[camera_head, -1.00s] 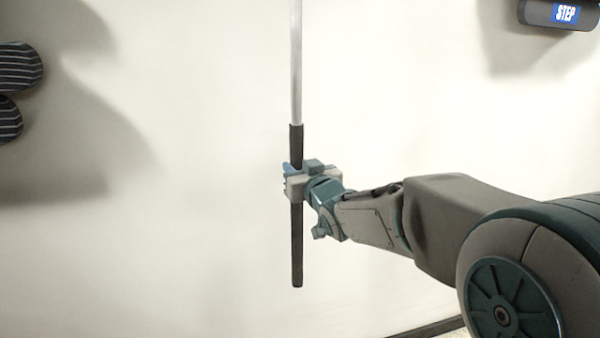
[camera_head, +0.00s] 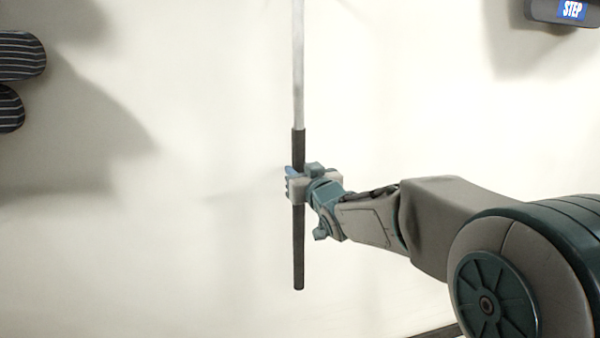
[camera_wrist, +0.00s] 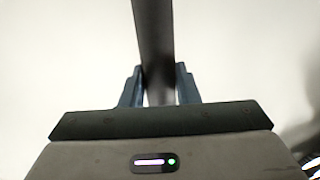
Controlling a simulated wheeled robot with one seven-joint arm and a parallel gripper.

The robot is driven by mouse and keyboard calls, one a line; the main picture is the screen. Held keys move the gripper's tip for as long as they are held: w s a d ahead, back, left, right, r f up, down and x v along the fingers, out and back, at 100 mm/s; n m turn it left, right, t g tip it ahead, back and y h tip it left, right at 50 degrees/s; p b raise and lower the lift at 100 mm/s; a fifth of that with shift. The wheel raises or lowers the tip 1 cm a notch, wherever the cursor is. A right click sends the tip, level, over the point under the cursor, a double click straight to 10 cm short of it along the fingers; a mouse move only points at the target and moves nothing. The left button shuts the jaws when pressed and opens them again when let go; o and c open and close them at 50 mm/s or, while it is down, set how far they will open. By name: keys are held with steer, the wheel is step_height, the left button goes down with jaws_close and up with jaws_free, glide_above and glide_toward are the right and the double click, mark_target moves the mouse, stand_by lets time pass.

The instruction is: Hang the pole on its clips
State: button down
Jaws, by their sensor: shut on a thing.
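The pole (camera_head: 299,80) is a thin silver rod with a long black grip at its lower end. It stands upright in the picture, and its top runs out of the head view. My gripper (camera_head: 296,184) is shut on the black grip, with part of the grip showing below the fingers. In the wrist view the dark pole (camera_wrist: 153,40) runs between the two blue fingers of my gripper (camera_wrist: 158,85). I see no clips in either view.
Striped rounded objects (camera_head: 20,56) stick out at the left edge. A dark grey block marked STEP (camera_head: 563,11) is at the top right. The pale wall around the pole is bare. A dark strip (camera_head: 440,332) shows at the bottom.

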stand_by(0.3)
steer(key=c, duration=1)
jaws_free()
steer(key=shift+f, duration=0.1)
steer(key=shift+s, duration=0.15)
